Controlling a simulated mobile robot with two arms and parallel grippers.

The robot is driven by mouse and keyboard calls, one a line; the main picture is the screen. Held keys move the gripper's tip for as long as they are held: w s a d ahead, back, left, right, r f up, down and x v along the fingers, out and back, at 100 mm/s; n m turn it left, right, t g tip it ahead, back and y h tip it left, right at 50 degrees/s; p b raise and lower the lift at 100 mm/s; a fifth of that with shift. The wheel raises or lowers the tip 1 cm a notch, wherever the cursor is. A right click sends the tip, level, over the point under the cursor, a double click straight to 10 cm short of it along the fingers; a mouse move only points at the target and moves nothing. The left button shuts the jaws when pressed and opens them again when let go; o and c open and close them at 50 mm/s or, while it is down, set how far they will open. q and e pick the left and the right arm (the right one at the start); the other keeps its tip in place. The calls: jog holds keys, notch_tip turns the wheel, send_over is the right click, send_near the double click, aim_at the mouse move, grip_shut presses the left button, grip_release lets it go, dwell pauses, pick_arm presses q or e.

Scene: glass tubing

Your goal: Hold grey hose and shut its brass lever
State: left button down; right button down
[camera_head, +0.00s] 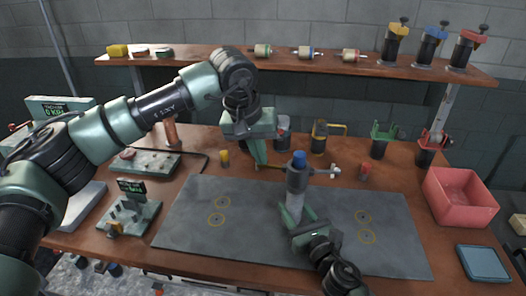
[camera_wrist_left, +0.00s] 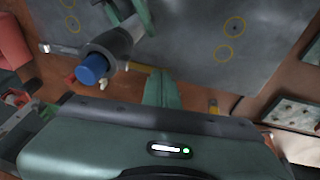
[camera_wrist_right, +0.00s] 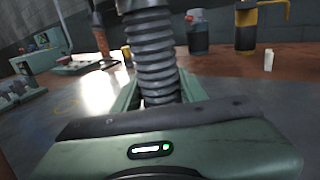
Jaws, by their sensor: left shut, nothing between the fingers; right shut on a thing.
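The grey hose (camera_head: 295,207) stands upright above the dark mat, with a grey valve body and a blue cap (camera_head: 299,158) on top. Its ribbed side fills the middle of the right wrist view (camera_wrist_right: 153,52). My right gripper (camera_head: 292,215) is shut around the hose low down. The thin brass lever (camera_head: 270,167) sticks out from the valve to the left, about level. It also shows in the left wrist view (camera_wrist_left: 139,67). My left gripper (camera_head: 259,160) is shut and empty, its fingertips close beside the lever's outer end; I cannot tell whether they touch.
The dark mat (camera_head: 190,225) has yellow rings and is mostly clear. A red bin (camera_head: 459,199) and blue tray (camera_head: 482,263) are at the right. Several coloured fittings stand behind the hose. A wooden shelf (camera_head: 225,61) runs across the back.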

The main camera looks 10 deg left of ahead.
pick_arm(q)
notch_tip(320, 180, down, 8)
jog(key=n+h, duration=0.1)
jog(key=h, duration=0.5)
jog(key=shift+h, duration=0.4)
jog(key=shift+r, duration=0.1)
jog(key=shift+r, duration=0.7)
jog(key=shift+a, duration=0.1)
jog(key=s+a+r, duration=0.2)
jog(key=a+r, duration=0.1)
jog(key=a, duration=1)
jog(key=shift+a, duration=0.15)
